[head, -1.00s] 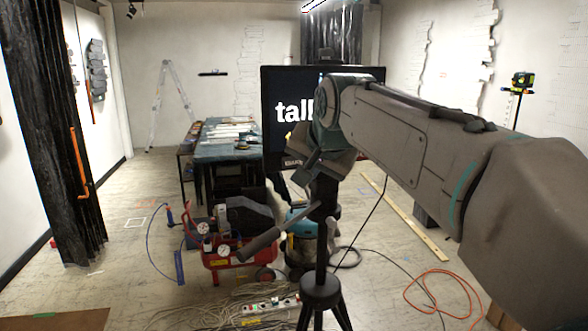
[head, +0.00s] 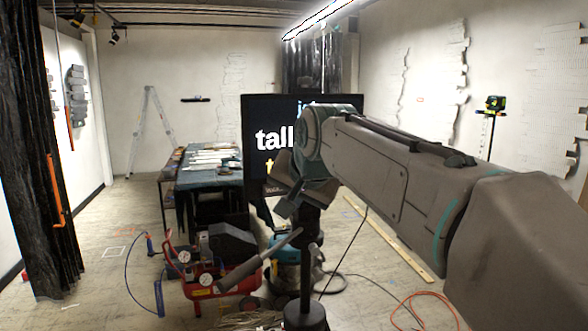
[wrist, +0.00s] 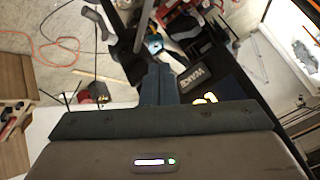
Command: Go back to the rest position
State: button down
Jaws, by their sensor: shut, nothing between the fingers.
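My arm reaches in from the right of the head view, bent at a joint in front of a black screen. The grey-teal end of the arm (head: 303,190) hangs below that joint, and its fingers cannot be made out there. In the wrist view my gripper (wrist: 158,72) shows as narrow dark teal fingers, closed together, with nothing between them. The gripper's wide dark body fills the bottom of that view.
A red compressor (head: 205,285) and cables lie on the floor. A table (head: 205,178) and ladder (head: 148,130) stand behind. A black curtain (head: 35,150) hangs at left.

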jog(key=s+d+f+n+g+h, duration=0.1)
jog(key=s+d+f+n+g, duration=0.1)
jog(key=s+d+f, duration=0.5)
jog(key=s+d+f+n+g+h, duration=0.1)
jog(key=s+d+f+g, duration=0.2)
jog(key=s+f, duration=1.4)
jog(key=d+f, duration=0.2)
jog(key=d, duration=0.2)
jog(key=shift+d+n+h, duration=0.35)
jog(key=shift+n+h, duration=0.05)
